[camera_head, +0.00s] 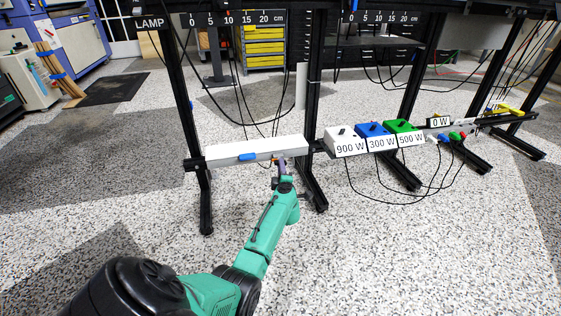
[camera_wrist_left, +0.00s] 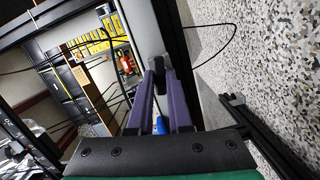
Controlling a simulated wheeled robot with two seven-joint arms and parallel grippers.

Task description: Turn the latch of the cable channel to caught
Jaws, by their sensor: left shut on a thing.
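The cable channel (camera_head: 222,154) is a long white box lying level across the legs of the black frame. A blue piece (camera_head: 248,157) sits on its front edge, left of my left gripper (camera_head: 281,163). The gripper is at the right part of the channel's front. In the left wrist view, its purple fingers (camera_wrist_left: 158,75) close on a small dark piece at the pale channel (camera_wrist_left: 145,30), seemingly the latch (camera_wrist_left: 158,64). The fingers hide much of it, and I cannot tell its angle. A blue piece (camera_wrist_left: 160,125) shows between the fingers. My right gripper is out of view.
A white box (camera_head: 345,141), a blue box (camera_head: 374,133) and a green box (camera_head: 403,128) with wattage labels stand right of the channel. Black cables (camera_head: 352,195) hang below them. Black frame legs (camera_head: 314,190) flank the arm. The speckled floor in front is clear.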

